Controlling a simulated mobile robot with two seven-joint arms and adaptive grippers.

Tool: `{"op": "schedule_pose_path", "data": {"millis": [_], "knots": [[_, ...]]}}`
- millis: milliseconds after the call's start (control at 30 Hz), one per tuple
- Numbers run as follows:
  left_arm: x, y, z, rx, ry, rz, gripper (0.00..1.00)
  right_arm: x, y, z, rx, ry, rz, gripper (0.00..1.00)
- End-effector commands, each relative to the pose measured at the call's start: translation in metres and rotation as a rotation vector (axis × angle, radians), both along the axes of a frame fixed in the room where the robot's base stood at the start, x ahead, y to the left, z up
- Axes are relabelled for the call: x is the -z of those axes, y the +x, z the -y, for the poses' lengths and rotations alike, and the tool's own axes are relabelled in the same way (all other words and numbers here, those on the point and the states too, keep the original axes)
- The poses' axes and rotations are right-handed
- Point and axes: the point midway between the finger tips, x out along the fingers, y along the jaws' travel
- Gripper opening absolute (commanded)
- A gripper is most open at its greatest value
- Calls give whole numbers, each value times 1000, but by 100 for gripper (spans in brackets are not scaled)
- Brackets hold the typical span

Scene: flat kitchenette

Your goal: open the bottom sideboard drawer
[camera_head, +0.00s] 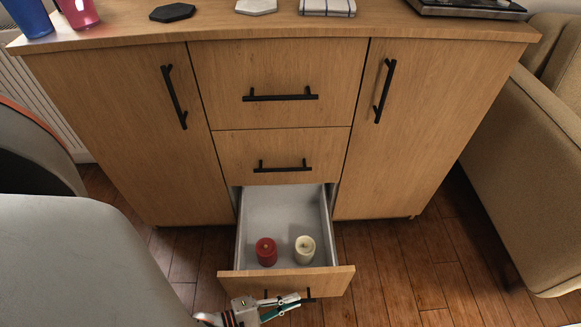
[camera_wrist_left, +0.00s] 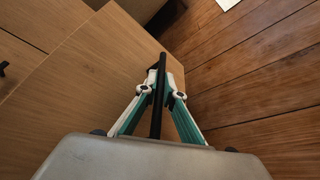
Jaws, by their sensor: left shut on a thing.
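The wooden sideboard (camera_head: 110,120) has a column of drawers between two doors. Its bottom drawer (camera_head: 230,284) is pulled well out, and its pale inside shows. A red candle (camera_head: 266,251) and a cream candle (camera_head: 305,249) stand in it. My left gripper (camera_head: 291,301) is at the front of this drawer, shut on its black bar handle (camera_head: 309,296). In the left wrist view the handle (camera_wrist_left: 157,110) runs between the two fingers (camera_wrist_left: 160,82). The gripper hides part of the handle in the head view. My right gripper is not in view.
The middle drawer (camera_head: 235,150) and top drawer (camera_head: 225,70) are shut, as are both doors. A beige sofa (camera_head: 530,180) stands at the right. Cups, including a blue one (camera_head: 28,17), stand on top. Wooden floor (camera_head: 400,275) is clear right of the drawer.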

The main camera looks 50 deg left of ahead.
Motion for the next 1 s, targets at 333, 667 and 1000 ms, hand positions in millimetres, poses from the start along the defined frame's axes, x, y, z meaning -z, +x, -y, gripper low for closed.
{"op": "schedule_pose_path", "data": {"millis": [333,667,1000], "knots": [[1,-2,-2,-1,1,-3,0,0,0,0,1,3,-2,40],[1,-2,-2,-1,1,-3,21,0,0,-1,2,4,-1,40],[0,0,-1,-1,0,0,25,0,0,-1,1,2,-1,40]]}}
